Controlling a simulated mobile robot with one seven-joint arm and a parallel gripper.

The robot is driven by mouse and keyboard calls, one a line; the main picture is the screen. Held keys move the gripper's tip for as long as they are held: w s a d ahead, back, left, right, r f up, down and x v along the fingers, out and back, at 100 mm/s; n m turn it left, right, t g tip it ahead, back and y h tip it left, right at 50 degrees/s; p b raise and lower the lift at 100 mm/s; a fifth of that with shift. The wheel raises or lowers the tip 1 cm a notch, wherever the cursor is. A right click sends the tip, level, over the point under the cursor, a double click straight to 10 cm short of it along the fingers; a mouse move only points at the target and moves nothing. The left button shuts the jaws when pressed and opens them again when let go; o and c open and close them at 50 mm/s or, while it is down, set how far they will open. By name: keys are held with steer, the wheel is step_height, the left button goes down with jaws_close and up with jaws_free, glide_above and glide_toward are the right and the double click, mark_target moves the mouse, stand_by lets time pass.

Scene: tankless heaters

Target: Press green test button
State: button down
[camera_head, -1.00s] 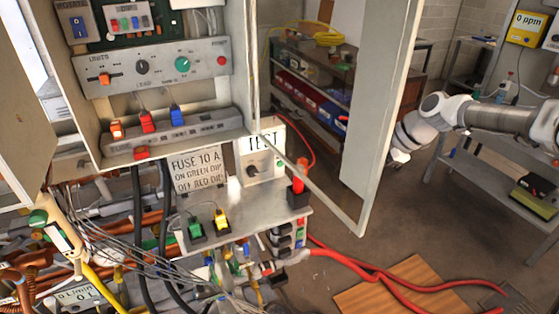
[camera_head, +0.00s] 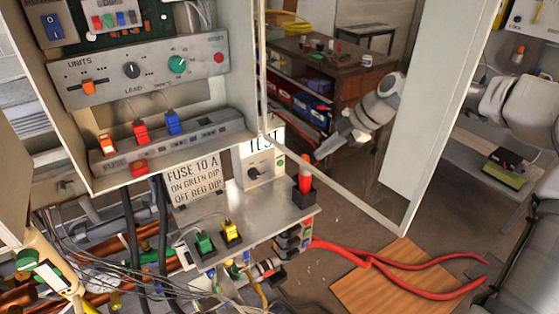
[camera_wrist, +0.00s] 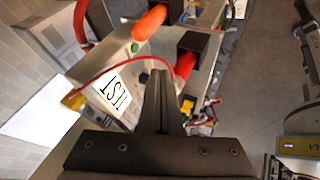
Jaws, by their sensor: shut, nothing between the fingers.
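The white TEST box (camera_head: 262,155) stands at the right end of the grey shelf below the open cabinet. It carries a dark knob and a small green button (camera_head: 281,161) near its right edge. In the wrist view the TEST box (camera_wrist: 113,93) lies left of the fingers, and the green button (camera_wrist: 135,47) shows near its upper end. My gripper (camera_head: 318,154) is right of the box, apart from the button. In the wrist view my gripper (camera_wrist: 160,85) is shut and empty, its fingertips pointing up the picture, below and right of the button.
A red-orange handled tool (camera_head: 305,175) stands in a black holder at the shelf's corner, close below my gripper. The cabinet's open door (camera_head: 425,110) is a tall pale panel crossing in front of my arm. Red cables (camera_head: 400,270) lie low on the right.

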mark_target(281, 162)
steer(key=shift+a, duration=0.25)
stand_by(0.3)
steer(key=p+x, duration=0.1)
steer(key=x, duration=0.9)
steer(key=shift+w+a+f, duration=0.1)
steer(key=shift+a, duration=0.15)
steer(key=shift+w+a+r+p, duration=0.1)
steer(key=shift+w+a+p, duration=0.15)
steer(key=shift+w, duration=0.3)
steer(key=shift+w+a+r+p, duration=0.1)
steer(key=shift+w+a, duration=0.2)
steer(key=shift+w, duration=0.2)
steer(key=shift+w+a+f, duration=0.1)
steer(key=shift+w+a, duration=0.25)
steer(key=shift+w, duration=0.25)
steer(key=shift+w+a+b, duration=0.35)
steer(key=shift+w+b, duration=0.15)
steer(key=shift+b, duration=0.1)
steer(key=shift+w+r, duration=0.1)
steer(key=shift+r, duration=0.1)
steer(key=shift+a, duration=0.1)
